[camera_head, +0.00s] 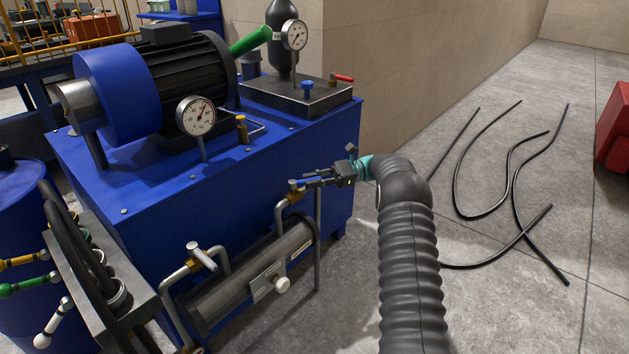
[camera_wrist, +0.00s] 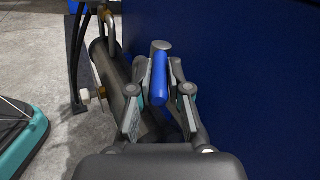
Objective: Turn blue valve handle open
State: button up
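The blue valve handle (camera_wrist: 159,80) points toward the wrist camera, on top of a grey pipe fitting. In the head view the blue handle (camera_head: 294,184) is small, by the brass fitting at the right end of the grey cylinder. My gripper (camera_wrist: 160,72) faces the handle, with its fingers on either side of it. The fingers look apart, with narrow gaps beside the handle; no firm grip shows. In the head view my gripper (camera_head: 310,182) reaches in from the right, level with the handle.
The blue machine tank (camera_head: 250,180) rises close beside the handle. The grey cylinder (camera_head: 265,265) with pipes lies below. Another blue valve (camera_head: 307,87) and a red handle (camera_head: 343,78) sit on the tank top. Black hoses (camera_head: 515,185) lie on the floor at right.

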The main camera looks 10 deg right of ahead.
jog(key=o, duration=0.4)
jog(key=shift+a, duration=0.2)
jog(key=shift+d, duration=0.15)
jog(key=shift+r, duration=0.35)
notch_tip(320, 180, up, 9)
jog(key=shift+r, duration=0.15)
